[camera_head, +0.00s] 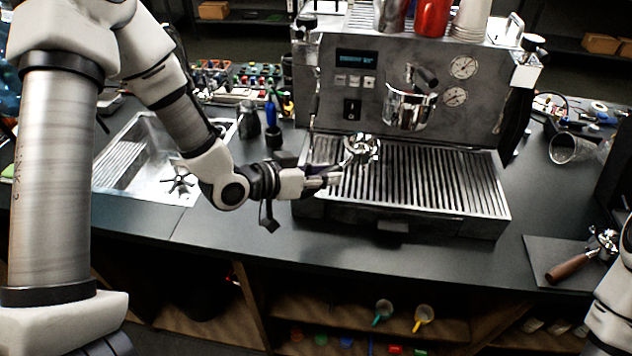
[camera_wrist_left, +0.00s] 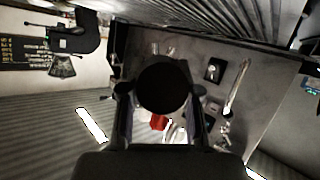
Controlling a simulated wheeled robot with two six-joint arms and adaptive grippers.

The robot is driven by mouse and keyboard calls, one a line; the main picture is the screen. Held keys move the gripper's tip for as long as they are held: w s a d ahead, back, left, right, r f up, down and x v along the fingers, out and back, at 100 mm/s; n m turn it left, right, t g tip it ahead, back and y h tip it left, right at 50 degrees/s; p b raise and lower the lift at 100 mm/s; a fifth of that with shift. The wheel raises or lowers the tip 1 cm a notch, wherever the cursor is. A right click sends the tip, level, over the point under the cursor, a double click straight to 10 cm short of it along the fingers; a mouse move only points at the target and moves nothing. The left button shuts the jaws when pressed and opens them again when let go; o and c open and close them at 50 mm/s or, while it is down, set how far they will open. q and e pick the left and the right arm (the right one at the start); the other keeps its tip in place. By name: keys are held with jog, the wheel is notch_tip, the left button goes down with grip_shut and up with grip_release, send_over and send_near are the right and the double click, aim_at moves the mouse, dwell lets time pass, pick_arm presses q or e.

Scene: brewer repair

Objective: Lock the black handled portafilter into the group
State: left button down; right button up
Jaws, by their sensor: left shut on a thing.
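My left gripper (camera_head: 328,178) is shut on the black handled portafilter (camera_head: 362,149). The portafilter's metal basket sticks out past the fingertips, above the left part of the drip tray, and its handle is mostly hidden by the gripper. In the left wrist view the round black handle end (camera_wrist_left: 163,87) sits between the two fingers. The group (camera_head: 409,107) is a chrome ring on the front of the espresso machine (camera_head: 335,105). It is up and to the right of the portafilter, apart from it. Of my right arm only a white link shows at the lower right edge.
The slatted drip tray (camera_head: 440,190) lies below the group. A second portafilter with a brown wooden handle (camera_head: 569,268) lies on a dark mat (camera_head: 540,250) at the right. A sink (camera_head: 125,165) is at the left. Cups (camera_head: 470,18) stand on the machine's top.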

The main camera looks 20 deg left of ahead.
aim_at(348, 159)
pick_arm(q)
jog(key=shift+w+d, duration=0.5)
jog(key=shift+w, duration=0.3)
jog(key=shift+w+d, duration=0.2)
jog(key=shift+w, duration=0.3)
jog(key=shift+w+d, duration=0.15)
jog(key=shift+w, duration=0.35)
jog(key=shift+w+d, duration=0.3)
jog(key=shift+w, duration=0.25)
jog(key=shift+w+d, duration=0.3)
jog(key=shift+w, duration=0.2)
jog(key=shift+w+d, duration=0.5)
jog(key=shift+w, duration=0.55)
jog(key=shift+w+d, duration=0.5)
jog(key=shift+w, duration=0.55)
jog(key=shift+w+d, duration=0.5)
jog(key=shift+w, duration=0.55)
jog(key=shift+r+p, duration=0.25)
jog(key=shift+p, duration=0.15)
jog(key=shift+r+p, duration=1.5)
jog(key=shift+p, duration=0.3)
